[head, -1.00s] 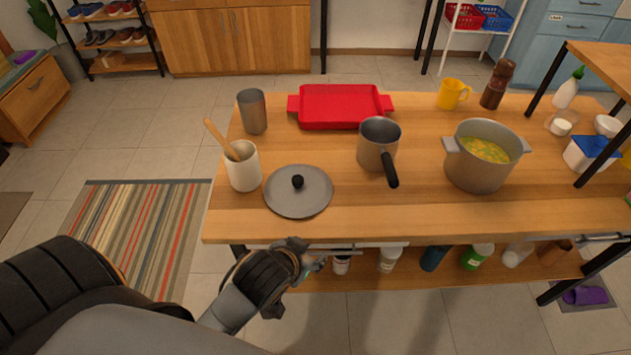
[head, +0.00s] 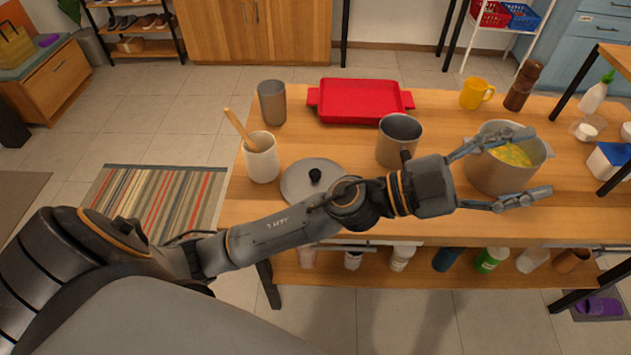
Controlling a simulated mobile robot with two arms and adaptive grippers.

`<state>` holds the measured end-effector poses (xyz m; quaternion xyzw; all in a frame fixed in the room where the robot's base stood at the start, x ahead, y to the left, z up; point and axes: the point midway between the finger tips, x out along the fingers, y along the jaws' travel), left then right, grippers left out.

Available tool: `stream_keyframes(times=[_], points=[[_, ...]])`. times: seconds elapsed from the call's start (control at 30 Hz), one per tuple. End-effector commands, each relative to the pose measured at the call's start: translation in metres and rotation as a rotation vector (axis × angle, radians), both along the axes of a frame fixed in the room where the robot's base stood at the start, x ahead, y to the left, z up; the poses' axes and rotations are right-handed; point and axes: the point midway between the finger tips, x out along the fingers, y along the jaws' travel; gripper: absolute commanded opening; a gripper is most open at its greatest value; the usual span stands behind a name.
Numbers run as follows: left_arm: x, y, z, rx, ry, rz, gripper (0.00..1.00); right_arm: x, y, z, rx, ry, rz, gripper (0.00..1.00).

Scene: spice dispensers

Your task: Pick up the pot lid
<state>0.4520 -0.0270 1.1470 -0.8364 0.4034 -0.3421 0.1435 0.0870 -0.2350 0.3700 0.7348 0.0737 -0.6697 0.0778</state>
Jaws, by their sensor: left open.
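The grey pot lid (head: 300,182) with a black knob (head: 315,175) lies flat on the wooden table. My left forearm passes in front of it and hides its near right part. My left gripper (head: 528,167) is open and empty, right of the lid, with its fingers pointing right. The fingers overlap the grey pot (head: 485,174) of yellow-green soup in the picture; I cannot tell whether they touch it. My right gripper is not in view.
A white crock with a wooden spoon (head: 262,160) stands left of the lid, a grey cup (head: 272,103) behind. A saucepan (head: 396,143), a red tray (head: 360,101), a yellow mug (head: 474,93) and a pepper mill (head: 522,86) also stand on the table (head: 240,208).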

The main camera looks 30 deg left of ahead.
Motion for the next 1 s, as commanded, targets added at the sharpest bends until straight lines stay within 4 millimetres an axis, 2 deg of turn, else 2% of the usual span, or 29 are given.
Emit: stream_keyframes(times=[0.03, 0.1, 0.17, 0.27, 0.33, 0.4, 0.47, 0.53, 0.57, 0.6, 0.7, 0.8, 0.9, 1.0], points=[[-0.013, -0.019, -0.006, 0.094, -0.054, -0.104, 0.56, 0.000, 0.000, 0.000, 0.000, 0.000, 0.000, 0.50], [-0.032, -0.039, -0.027, 0.247, -0.101, -0.249, 0.56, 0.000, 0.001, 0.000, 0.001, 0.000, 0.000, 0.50], [-0.044, -0.050, -0.052, 0.398, -0.117, -0.357, 0.56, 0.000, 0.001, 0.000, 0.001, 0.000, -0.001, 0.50], [-0.053, -0.047, -0.105, 0.688, -0.097, -0.493, 0.56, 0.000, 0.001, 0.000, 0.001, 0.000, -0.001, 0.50], [-0.048, -0.031, -0.143, 0.910, -0.049, -0.546, 0.56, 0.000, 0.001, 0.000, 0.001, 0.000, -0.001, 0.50], [-0.037, -0.001, -0.179, 1.141, 0.028, -0.562, 0.56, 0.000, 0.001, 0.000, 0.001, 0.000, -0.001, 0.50], [-0.021, 0.033, -0.203, 1.338, 0.117, -0.539, 0.56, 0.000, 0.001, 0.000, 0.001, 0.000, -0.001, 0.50], [0.000, 0.082, -0.222, 1.562, 0.243, -0.468, 0.56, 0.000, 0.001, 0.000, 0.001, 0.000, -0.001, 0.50], [0.009, 0.104, -0.226, 1.651, 0.302, -0.426, 0.56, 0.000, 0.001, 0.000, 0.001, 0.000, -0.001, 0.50], [0.020, 0.135, -0.229, 1.760, 0.385, -0.360, 0.56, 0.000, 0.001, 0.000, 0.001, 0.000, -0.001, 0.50], [0.043, 0.204, -0.221, 1.970, 0.585, -0.168, 0.56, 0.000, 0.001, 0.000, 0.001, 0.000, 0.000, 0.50], [0.055, 0.255, -0.204, 2.096, 0.745, 0.012, 0.56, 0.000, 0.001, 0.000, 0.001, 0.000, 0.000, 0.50], [0.059, 0.285, -0.191, 2.158, 0.845, 0.132, 0.56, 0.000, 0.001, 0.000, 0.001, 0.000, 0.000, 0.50], [0.060, 0.297, -0.190, 2.179, 0.887, 0.182, 0.56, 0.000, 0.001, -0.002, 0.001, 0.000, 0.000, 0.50]])
